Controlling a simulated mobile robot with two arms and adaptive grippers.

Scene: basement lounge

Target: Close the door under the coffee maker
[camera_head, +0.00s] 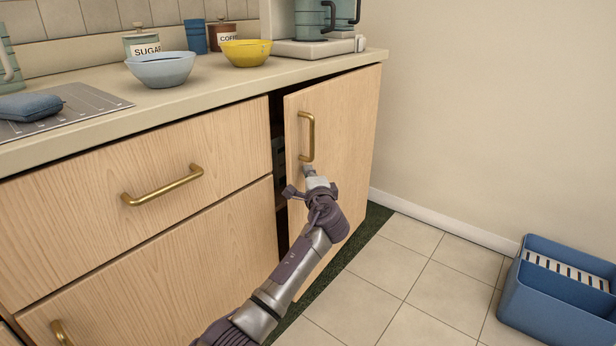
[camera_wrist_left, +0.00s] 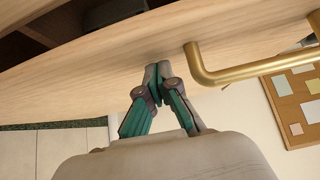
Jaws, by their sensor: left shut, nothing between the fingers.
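The wooden cabinet door (camera_head: 345,130) under the coffee maker (camera_head: 312,25) stands partly open, with a dark gap along its left edge. Its brass handle (camera_head: 307,137) is upright near that edge. My left gripper (camera_head: 308,172) is shut and empty, at the door's front face just below the handle. In the left wrist view, the fingertips (camera_wrist_left: 157,72) are close to or against the door face (camera_wrist_left: 120,75), beside the handle (camera_wrist_left: 240,72). Whether they touch the door I cannot tell. My right gripper is not in view.
Drawers with brass handles (camera_head: 163,186) lie left of the door. The counter (camera_head: 210,93) holds a blue bowl (camera_head: 160,70), a yellow bowl (camera_head: 246,53) and canisters. A blue crate (camera_head: 545,300) sits on the floor at right. The tiled floor between is clear.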

